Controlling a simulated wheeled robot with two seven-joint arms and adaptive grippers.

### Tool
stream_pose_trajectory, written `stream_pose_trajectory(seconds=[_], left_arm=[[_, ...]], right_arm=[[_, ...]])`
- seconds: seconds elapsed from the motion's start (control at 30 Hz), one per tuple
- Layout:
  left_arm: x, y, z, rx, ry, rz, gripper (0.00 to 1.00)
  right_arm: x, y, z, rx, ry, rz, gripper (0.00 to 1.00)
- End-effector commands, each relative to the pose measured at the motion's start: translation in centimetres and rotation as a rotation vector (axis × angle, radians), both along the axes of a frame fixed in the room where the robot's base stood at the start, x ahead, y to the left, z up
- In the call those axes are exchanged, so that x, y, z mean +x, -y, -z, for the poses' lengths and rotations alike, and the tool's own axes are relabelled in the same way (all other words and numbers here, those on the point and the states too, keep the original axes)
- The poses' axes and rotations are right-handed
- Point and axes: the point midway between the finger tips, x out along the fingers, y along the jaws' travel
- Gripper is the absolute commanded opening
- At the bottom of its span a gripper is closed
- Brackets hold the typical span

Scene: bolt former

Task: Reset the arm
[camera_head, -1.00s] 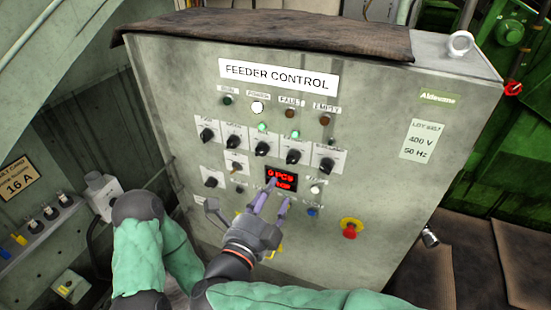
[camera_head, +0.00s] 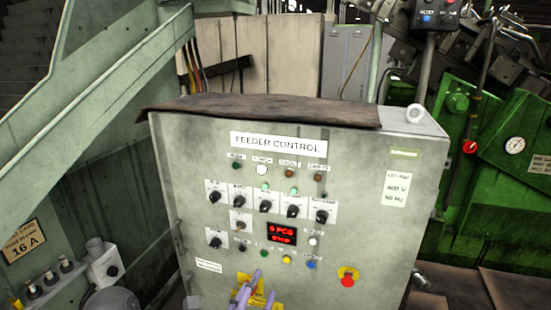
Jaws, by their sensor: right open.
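The feeder control panel (camera_head: 170,170) is a grey metal cabinet with a "FEEDER CONTROL" label, several black knobs, coloured buttons and a lit red display (camera_head: 282,232). My right gripper (camera_head: 247,287) shows only by its purple fingertips at the bottom edge, in front of the lower panel beside a yellow label. The fingers are apart and hold nothing that I can see. They are below the button row, and I cannot tell whether they touch the panel. The rest of the right arm is out of frame. My left gripper is not in view.
A red emergency stop (camera_head: 347,281) sits at the lower right of the panel. A brown mat (camera_head: 260,110) covers the cabinet top.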

Motion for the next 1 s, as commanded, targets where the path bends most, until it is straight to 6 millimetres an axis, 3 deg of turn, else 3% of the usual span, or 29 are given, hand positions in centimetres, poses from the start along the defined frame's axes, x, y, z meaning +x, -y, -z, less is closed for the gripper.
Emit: stream_pose_trajectory(seconds=[0.37, 0.67, 0.77, 0.9, 1.0], left_arm=[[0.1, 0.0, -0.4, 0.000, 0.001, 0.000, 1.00], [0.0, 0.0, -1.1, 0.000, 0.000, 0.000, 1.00], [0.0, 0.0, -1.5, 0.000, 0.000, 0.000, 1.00], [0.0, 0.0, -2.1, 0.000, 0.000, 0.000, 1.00], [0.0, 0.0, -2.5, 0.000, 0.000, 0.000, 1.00]], right_arm=[[3.4, 0.2, 2.4, -0.123, -0.060, -0.052, 0.56], [7.9, 1.2, 7.6, -0.313, -0.186, -0.151, 0.56], [9.6, 2.0, 11.0, -0.405, -0.269, -0.211, 0.56], [11.4, 4.1, 18.1, -0.554, -0.438, -0.342, 0.56], [11.3, 5.9, 23.7, -0.645, -0.573, -0.458, 0.56]])
